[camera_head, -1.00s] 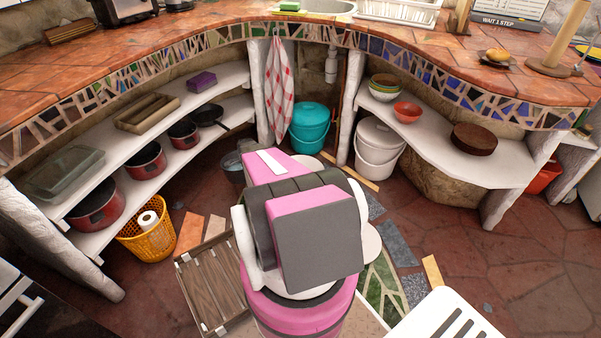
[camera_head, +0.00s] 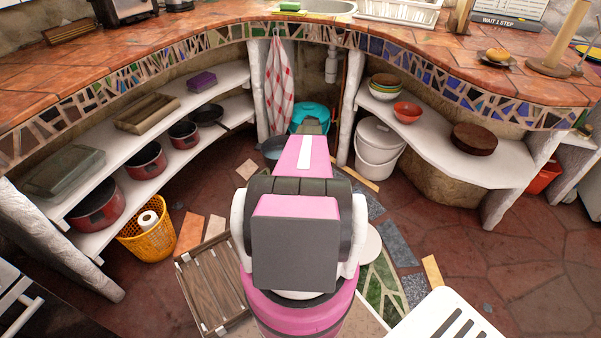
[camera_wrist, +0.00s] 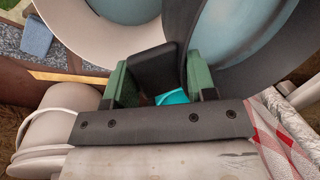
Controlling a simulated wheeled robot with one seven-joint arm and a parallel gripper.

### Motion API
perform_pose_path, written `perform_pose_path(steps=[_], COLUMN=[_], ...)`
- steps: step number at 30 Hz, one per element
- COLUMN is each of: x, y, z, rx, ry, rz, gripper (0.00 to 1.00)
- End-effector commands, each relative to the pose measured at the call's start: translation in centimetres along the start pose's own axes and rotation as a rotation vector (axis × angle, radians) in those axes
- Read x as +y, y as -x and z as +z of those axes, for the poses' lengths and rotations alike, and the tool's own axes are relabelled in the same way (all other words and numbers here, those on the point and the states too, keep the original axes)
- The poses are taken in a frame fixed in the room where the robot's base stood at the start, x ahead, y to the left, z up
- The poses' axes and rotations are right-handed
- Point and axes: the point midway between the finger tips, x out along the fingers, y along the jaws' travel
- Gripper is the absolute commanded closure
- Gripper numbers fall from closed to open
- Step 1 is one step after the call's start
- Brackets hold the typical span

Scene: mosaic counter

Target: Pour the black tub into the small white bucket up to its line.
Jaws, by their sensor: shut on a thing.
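My gripper (camera_wrist: 157,82) is shut on a dark grip piece of the black tub (camera_wrist: 205,35), between its two green fingers. The tub's curved dark rim and blue-grey inside fill the upper right of the wrist view. The small white bucket (camera_wrist: 72,38) shows by its pale rim and bluish inside at the upper left there, right beside the tub. I cannot tell the tub's exact tilt, and no falling stream or line is visible. In the head view my gripper (camera_head: 312,127) is small, a piece of the tub (camera_head: 273,147) shows left of it, and my arm hides the bucket.
A teal bin (camera_head: 309,115) stands behind my gripper, with a hanging checked towel (camera_head: 280,85) to its left. A lidded white bin (camera_head: 378,147) is close on the right. Shelves (camera_head: 215,108) flank the recess. A wooden crate (camera_head: 213,285) lies on the floor at left.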

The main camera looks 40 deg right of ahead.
Motion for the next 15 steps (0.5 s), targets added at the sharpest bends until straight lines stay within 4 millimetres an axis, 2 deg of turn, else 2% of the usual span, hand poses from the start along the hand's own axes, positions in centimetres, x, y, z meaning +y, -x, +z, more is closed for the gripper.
perform_pose_path(steps=[1, 6, 15], x=[1.6, 6.7, 15.9], y=[0.3, 1.1, 2.6], z=[-0.9, -2.6, -4.9], rx=[-0.005, -0.025, -0.062], ry=[0.016, 0.096, 0.232], rz=[-0.008, -0.023, -0.051], gripper=[1.00, 1.00, 1.00])
